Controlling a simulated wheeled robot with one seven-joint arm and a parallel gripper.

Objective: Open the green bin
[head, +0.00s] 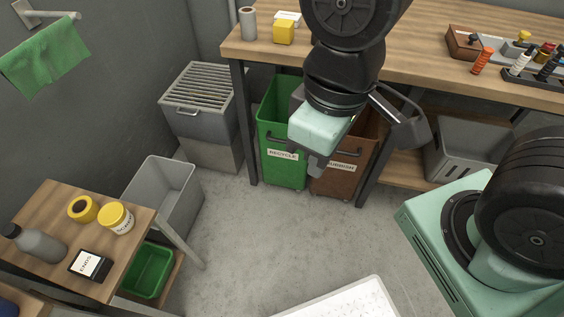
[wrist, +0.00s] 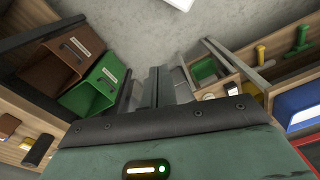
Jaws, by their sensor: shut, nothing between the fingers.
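The green bin (head: 278,168) stands under the workbench at its left end. It has a dark handle and a white label on its front, and its upper right is partly hidden by my gripper. In the wrist view the green bin (wrist: 98,90) is at the left, beside the brown bin (wrist: 62,62). My gripper (head: 316,164) hangs in front of the two bins in the head view, shut and empty. In the wrist view its fingers (wrist: 158,84) point away from the camera, to the right of the green bin. I cannot tell whether they touch anything.
The brown bin (head: 334,182) is right of the green one. The workbench (head: 410,62) lies above, with a dark leg beside the green bin. A grey slatted box (head: 200,105), an open grey tub (head: 163,195) and a small cart (head: 60,215) stand left.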

